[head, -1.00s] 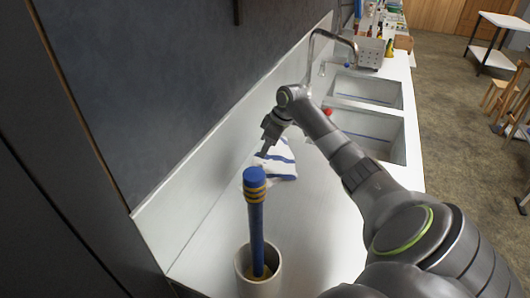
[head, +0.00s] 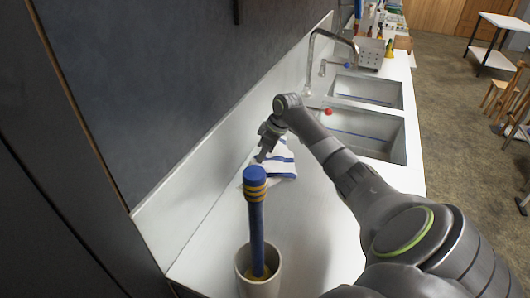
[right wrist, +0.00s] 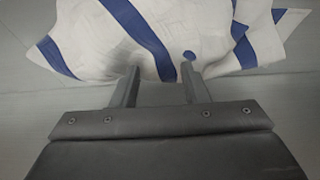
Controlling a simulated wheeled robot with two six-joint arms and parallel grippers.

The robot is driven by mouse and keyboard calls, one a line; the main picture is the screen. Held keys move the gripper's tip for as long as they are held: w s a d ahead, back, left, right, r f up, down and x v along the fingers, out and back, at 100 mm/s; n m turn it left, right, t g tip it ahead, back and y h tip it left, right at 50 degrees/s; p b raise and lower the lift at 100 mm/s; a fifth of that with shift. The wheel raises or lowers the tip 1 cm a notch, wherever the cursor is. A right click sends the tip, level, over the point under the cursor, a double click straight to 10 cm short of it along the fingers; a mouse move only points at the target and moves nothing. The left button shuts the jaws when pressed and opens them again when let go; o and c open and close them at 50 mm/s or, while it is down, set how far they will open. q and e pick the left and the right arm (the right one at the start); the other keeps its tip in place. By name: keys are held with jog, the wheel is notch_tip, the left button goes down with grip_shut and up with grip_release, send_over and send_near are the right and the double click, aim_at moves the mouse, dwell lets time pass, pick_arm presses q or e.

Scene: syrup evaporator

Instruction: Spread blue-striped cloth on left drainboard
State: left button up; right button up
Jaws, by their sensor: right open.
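The blue-striped white cloth (head: 281,163) lies rumpled on the white drainboard (head: 312,218), in front of the sink basins and near the wall. My right gripper (head: 262,157) is at the cloth's near left side in the head view. In the right wrist view the cloth (right wrist: 130,38) fills the top, with folds and blue stripes. There the open right gripper (right wrist: 160,82) has its two fingertips at the cloth's edge, with a gap between them. Whether the fingertips touch the cloth I cannot tell. My left gripper is not in view.
A blue-capped, yellow-banded rod (head: 256,215) stands in a pale cup (head: 243,272) at the front of the drainboard. Two sink basins (head: 365,132) and a tall faucet (head: 310,65) lie beyond the cloth. The drainboard right of the cup is clear.

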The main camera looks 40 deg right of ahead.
jog(key=shift+c, duration=0.2)
grip_shut()
dwell(0.3)
jog(key=shift+r, duration=0.15)
jog(key=shift+r, duration=2.4)
jog(key=shift+c, duration=1.3)
grip_release()
